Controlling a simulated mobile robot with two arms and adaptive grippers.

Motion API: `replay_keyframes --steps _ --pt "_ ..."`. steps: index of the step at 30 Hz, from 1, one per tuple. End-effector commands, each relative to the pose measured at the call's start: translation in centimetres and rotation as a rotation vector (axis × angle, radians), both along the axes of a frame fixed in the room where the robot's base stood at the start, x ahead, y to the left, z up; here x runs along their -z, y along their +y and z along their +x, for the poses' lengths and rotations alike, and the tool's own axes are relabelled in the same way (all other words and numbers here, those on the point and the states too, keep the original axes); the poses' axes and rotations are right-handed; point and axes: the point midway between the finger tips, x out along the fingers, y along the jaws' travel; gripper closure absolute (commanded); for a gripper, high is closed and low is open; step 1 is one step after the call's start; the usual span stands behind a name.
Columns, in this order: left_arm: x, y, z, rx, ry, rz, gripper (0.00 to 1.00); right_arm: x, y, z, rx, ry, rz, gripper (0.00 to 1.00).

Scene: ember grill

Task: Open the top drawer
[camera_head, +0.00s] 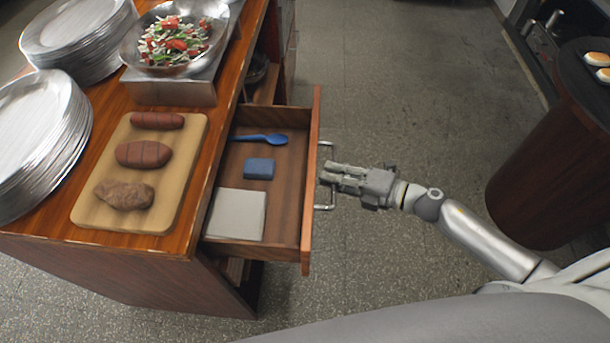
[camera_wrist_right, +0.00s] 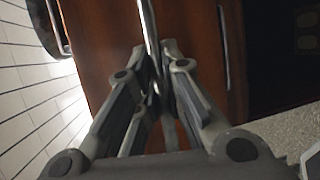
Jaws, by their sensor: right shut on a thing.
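The top drawer (camera_head: 308,215) of the wooden counter stands pulled out. Inside it lie a blue spoon (camera_head: 259,138), a blue block (camera_head: 259,168) and a grey-white flat item (camera_head: 236,214). A metal bar handle (camera_head: 331,151) runs along the drawer front. My right gripper (camera_head: 327,174) is at the handle's middle, shut on it. In the right wrist view the fingers (camera_wrist_right: 157,85) close around the handle bar (camera_wrist_right: 150,35) in front of the brown wooden drawer face. My left gripper is not in view.
On the counter top (camera_head: 205,160) are a cutting board (camera_head: 180,195) with meats, stacks of plates (camera_head: 75,35) and a salad bowl (camera_head: 128,50). A round dark table (camera_head: 540,165) stands at the right. The floor (camera_head: 400,90) beyond my right arm is clear.

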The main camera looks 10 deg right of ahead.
Motion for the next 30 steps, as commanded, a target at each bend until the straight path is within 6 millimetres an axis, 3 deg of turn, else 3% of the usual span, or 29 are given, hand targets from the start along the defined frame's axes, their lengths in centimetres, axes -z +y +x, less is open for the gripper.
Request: replay_keyframes --steps 3,9,24,25,30 --pt "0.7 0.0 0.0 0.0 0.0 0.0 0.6 0.3 -1.9 -0.7 0.001 0.002 -0.003 1.0" --pt "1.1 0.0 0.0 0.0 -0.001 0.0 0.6 0.2 -3.8 -1.2 0.002 0.001 -0.003 1.0" --pt "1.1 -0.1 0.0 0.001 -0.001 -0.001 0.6 0.1 -4.3 -1.4 0.002 0.001 0.0 1.0" --pt "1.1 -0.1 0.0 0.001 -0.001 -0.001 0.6 0.1 -4.3 -1.4 0.002 0.001 0.0 0.87" --pt "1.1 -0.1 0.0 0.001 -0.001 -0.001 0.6 0.0 -4.3 -1.4 0.001 0.001 0.0 0.68"
